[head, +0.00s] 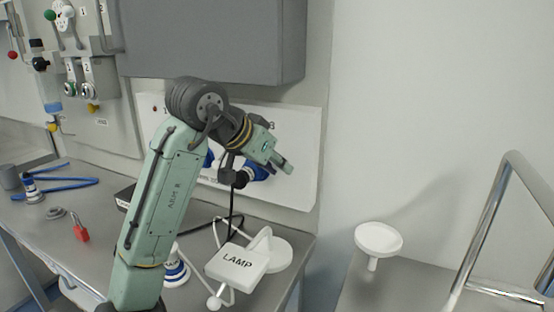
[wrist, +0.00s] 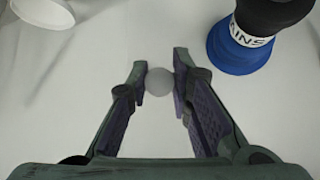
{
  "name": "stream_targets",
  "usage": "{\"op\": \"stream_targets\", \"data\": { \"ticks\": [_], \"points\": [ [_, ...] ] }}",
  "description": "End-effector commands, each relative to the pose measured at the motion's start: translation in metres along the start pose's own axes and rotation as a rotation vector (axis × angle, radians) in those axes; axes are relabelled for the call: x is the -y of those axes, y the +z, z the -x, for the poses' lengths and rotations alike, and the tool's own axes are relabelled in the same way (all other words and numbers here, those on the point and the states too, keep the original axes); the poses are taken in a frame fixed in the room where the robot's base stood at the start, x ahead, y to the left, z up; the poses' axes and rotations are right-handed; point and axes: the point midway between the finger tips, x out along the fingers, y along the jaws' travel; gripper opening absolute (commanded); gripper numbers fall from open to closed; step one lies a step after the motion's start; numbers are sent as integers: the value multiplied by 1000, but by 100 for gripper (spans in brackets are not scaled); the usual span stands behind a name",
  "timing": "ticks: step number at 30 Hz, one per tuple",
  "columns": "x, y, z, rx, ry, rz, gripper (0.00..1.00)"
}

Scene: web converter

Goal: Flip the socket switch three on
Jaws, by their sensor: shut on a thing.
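The white socket panel (head: 300,190) is on the wall under the grey cabinet. Blue sockets (head: 258,170) on it are partly hidden behind my arm. A label that looks like a 3 shows just above my wrist. My gripper (head: 285,167) is in front of the panel's right part. In the wrist view my gripper (wrist: 160,85) is shut on a small round grey knob (wrist: 160,80), seen between its fingertips. The knob appears to be the socket switch. A blue and black plug or socket (wrist: 245,40) with a white lettered band is to its upper right.
A grey cabinet (head: 215,40) overhangs the panel. A red padlock (head: 80,233) and blue tools (head: 65,185) lie at the left. A white round stool-like thing (head: 378,238) and metal rail (head: 490,220) are at the right.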

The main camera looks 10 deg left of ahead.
Motion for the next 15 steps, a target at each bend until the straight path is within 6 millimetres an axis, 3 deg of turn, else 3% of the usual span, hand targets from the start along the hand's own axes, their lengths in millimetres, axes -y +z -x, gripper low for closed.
{"op": "stream_targets", "data": {
  "ticks": [15],
  "points": [
    [0,-7,2,127,28,23,0]
  ]
}}
